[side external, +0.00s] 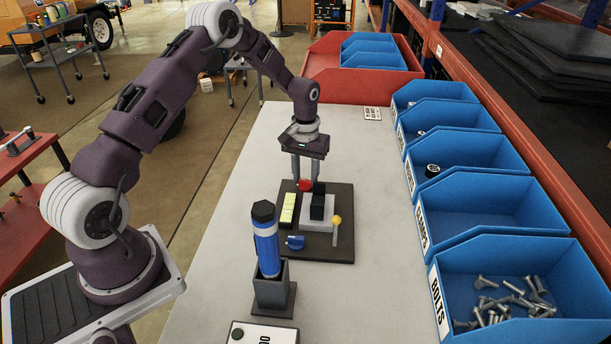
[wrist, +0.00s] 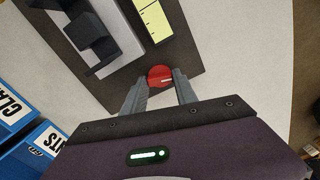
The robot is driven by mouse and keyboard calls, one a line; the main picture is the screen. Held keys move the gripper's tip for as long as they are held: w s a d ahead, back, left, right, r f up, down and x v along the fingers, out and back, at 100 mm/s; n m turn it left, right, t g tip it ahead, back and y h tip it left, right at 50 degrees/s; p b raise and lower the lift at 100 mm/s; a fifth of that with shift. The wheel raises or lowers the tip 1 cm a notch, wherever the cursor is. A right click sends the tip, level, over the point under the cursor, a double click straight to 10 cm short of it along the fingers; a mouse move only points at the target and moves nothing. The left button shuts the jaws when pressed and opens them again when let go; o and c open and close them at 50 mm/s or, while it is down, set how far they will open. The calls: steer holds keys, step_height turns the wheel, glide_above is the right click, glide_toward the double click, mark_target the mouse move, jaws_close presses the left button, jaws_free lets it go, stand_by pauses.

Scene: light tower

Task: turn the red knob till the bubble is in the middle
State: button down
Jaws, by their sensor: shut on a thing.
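The red knob (side external: 305,185) sits at the far edge of a dark base plate (side external: 335,247) on the table. My gripper (side external: 306,182) points down over it, with its fingers on either side of the knob. In the wrist view the red knob (wrist: 159,76) shows a pale line on its top and lies between the fingertips of my gripper (wrist: 160,82), which is shut on it. A pale yellow vial strip (side external: 287,209) lies on the plate; it also shows in part in the wrist view (wrist: 155,18). The bubble is too small to make out.
A blue knob (side external: 295,242), a yellow-tipped lever (side external: 337,221) and a black block (side external: 317,206) on a grey block are on the plate. A blue bottle-like cylinder (side external: 267,245) stands in a dark holder nearby. Blue bins (side external: 490,215) line the right; the table's left side is clear.

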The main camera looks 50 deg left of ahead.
steer(key=m, duration=1.1)
steer(key=shift+m, duration=0.3)
stand_by(0.5)
steer(key=c, duration=1)
jaws_free()
steer(key=shift+o, duration=0.2)
